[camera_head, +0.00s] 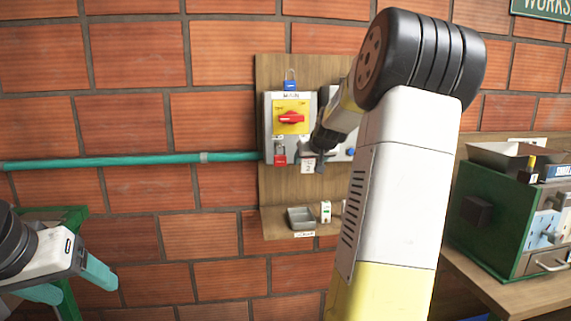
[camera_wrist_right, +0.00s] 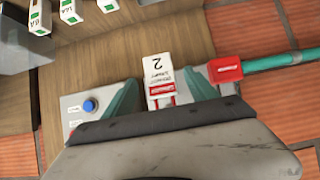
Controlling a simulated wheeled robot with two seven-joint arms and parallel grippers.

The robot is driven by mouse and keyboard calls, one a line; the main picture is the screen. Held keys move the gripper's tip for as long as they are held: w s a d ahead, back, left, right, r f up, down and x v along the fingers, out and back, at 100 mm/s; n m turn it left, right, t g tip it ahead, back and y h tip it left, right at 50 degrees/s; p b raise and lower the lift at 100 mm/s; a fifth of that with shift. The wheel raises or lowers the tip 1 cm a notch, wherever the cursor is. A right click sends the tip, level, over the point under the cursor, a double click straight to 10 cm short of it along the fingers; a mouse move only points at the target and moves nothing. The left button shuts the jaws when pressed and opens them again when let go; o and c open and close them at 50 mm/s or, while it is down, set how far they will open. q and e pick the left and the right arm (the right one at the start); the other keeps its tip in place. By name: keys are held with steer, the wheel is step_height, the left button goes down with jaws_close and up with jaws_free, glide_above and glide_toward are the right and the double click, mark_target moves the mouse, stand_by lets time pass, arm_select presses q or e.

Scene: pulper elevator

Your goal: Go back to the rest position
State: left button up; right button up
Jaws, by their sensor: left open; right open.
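My right gripper (camera_head: 322,152) is raised in front of the wooden wall board (camera_head: 275,205), beside the grey switch box. In the right wrist view its two teal fingers (camera_wrist_right: 162,92) are apart. A red and white tag (camera_wrist_right: 160,75) marked 2 sits between them, with gaps on both sides. The tag also shows just below the gripper in the head view (camera_head: 307,166). My left gripper (camera_head: 73,282) is open and empty at the lower left of the head view, away from the board.
A small tray (camera_head: 300,217) sits on the board's shelf. A teal pipe (camera_head: 120,162) runs left. A green cabinet (camera_head: 490,215) stands right.

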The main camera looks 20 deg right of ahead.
steer(key=s+a+r+n+g+y, duration=0.1)
steer(key=s+a+r+n+y, duration=0.1)
steer(key=s+a, duration=1.2)
steer(key=s+a+f+g+y, duration=0.1)
steer(key=s+a+f, duration=0.2)
steer(key=s+a, duration=0.3)
steer(key=s+a+f+n+g+y, duration=0.1)
steer(key=s+a+f, duration=0.3)
steer(key=s, duration=0.9)
steer(key=a+g+y, duration=0.1)
steer(key=a, duration=0.2)
steer(key=shift+s+g, duration=0.25)
steer(key=shift+g, duration=0.05)
steer(key=shift+a+r, duration=0.1)
